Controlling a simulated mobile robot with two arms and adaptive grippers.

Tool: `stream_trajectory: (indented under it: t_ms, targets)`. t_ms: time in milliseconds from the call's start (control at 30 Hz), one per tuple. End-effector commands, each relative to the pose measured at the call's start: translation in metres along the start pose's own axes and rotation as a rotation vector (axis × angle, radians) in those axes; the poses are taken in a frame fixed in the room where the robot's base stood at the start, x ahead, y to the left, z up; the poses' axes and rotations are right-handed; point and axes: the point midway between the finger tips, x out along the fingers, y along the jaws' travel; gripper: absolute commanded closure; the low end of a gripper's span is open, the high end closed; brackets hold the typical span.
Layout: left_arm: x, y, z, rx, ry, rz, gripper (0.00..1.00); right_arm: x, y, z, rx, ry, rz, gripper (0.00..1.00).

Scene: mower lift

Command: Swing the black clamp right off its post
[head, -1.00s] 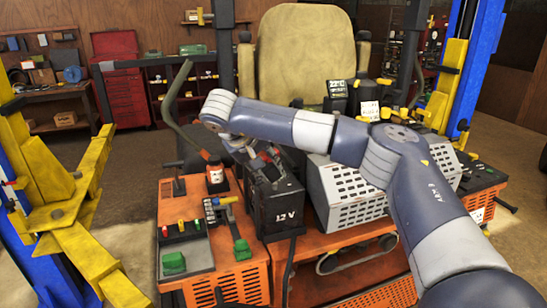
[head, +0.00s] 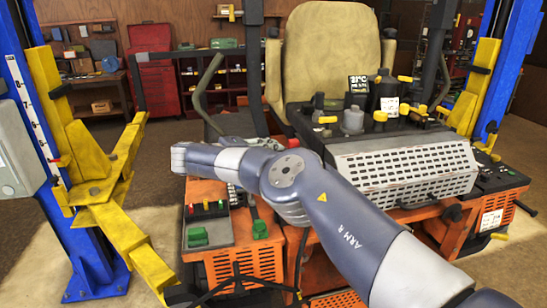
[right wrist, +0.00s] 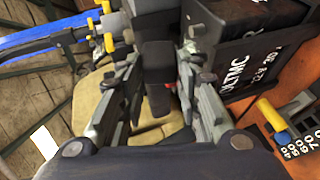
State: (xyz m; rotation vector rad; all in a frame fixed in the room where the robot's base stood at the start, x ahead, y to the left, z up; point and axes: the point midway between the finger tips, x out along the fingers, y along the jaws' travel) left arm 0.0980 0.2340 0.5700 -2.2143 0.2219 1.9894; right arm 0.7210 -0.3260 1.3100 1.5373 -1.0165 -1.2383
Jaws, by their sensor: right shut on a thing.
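In the right wrist view, the fingers of my right gripper (right wrist: 160,88) stand on both sides of a dark block, which looks like the black clamp (right wrist: 157,62), and are shut on it. A small red part shows low between the fingers. The black battery (right wrist: 245,45) with white lettering is just right of the fingers. Whether the clamp is still around its post cannot be told. My left gripper is not in view.
The orange machine deck carries a grey tray with green blocks (head: 197,238) left of my arm and a slotted grey cover (head: 405,172) to its right. The tan seat (head: 325,55) stands behind. Yellow lift arms (head: 92,190) are at left. A yellow-and-blue handle (right wrist: 272,115) lies near my gripper.

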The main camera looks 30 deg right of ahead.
Motion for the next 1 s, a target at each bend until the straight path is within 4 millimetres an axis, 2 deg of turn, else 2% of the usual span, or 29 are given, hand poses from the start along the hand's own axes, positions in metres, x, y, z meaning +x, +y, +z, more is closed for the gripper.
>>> stream_trajectory:
  t_ms: [33,233,800,833,900,1000]
  targets:
    - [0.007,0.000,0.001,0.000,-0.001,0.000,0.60,-0.001,-0.004,0.000,-0.007,-0.001,0.025,1.00]
    - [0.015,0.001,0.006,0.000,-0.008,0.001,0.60,-0.004,-0.006,-0.001,-0.034,-0.001,0.086,1.00]
    - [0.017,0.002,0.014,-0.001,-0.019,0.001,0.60,-0.005,-0.006,-0.002,-0.049,0.000,0.112,1.00]
    - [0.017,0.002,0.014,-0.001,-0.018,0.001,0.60,-0.005,-0.006,-0.002,-0.049,0.000,0.112,0.64]
    - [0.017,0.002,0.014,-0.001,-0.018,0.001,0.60,-0.005,-0.006,-0.002,-0.049,0.000,0.112,0.48]
    - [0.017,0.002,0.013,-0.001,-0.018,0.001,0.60,-0.005,-0.006,-0.002,-0.049,0.000,0.111,0.48]
